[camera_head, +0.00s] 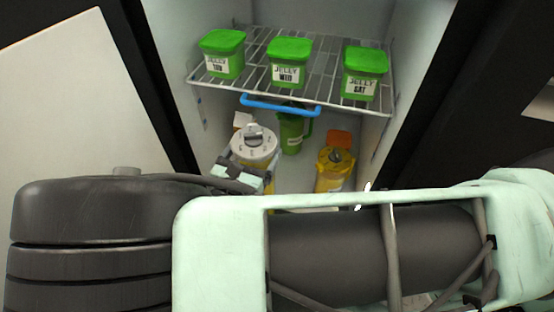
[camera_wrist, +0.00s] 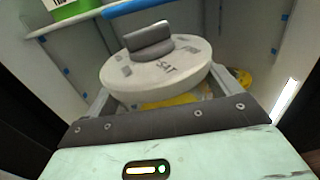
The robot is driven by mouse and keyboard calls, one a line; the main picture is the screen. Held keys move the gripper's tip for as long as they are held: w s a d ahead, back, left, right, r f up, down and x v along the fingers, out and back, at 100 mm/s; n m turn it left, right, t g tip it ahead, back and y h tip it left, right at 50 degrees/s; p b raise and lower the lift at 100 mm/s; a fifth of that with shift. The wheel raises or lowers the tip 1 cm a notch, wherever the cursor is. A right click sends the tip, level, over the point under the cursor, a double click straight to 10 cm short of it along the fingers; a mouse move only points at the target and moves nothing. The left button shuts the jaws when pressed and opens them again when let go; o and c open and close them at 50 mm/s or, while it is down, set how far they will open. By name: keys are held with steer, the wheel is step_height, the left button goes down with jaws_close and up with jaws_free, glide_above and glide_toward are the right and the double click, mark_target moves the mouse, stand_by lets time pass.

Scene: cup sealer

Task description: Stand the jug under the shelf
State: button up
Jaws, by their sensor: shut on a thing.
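A jug with a white lid (camera_head: 255,141) and a yellowish body stands upright inside the fridge, at the front left below the shelf's height. The wire shelf (camera_head: 310,68) with a blue front handle (camera_head: 280,105) is above and behind the lid. The jug's base is hidden by my arm.
Three green jelly tubs stand on the shelf, at left (camera_head: 222,55), middle (camera_head: 289,64) and right (camera_head: 364,74). Below it are a green jug (camera_head: 291,133) at the back and a yellow jug (camera_head: 334,172) at the right. Fridge walls close in both sides.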

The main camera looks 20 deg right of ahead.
steer(key=f+b+x, duration=0.3)
steer(key=b+x, duration=0.6)
steer(key=x, duration=0.8)
steer(key=shift+w+d, duration=0.2)
steer(key=shift+f, duration=0.1)
steer(key=o, duration=1.8)
steer(key=shift+s+f, duration=0.1)
steer(key=shift+f, duration=0.1)
steer(key=shift+r, duration=0.1)
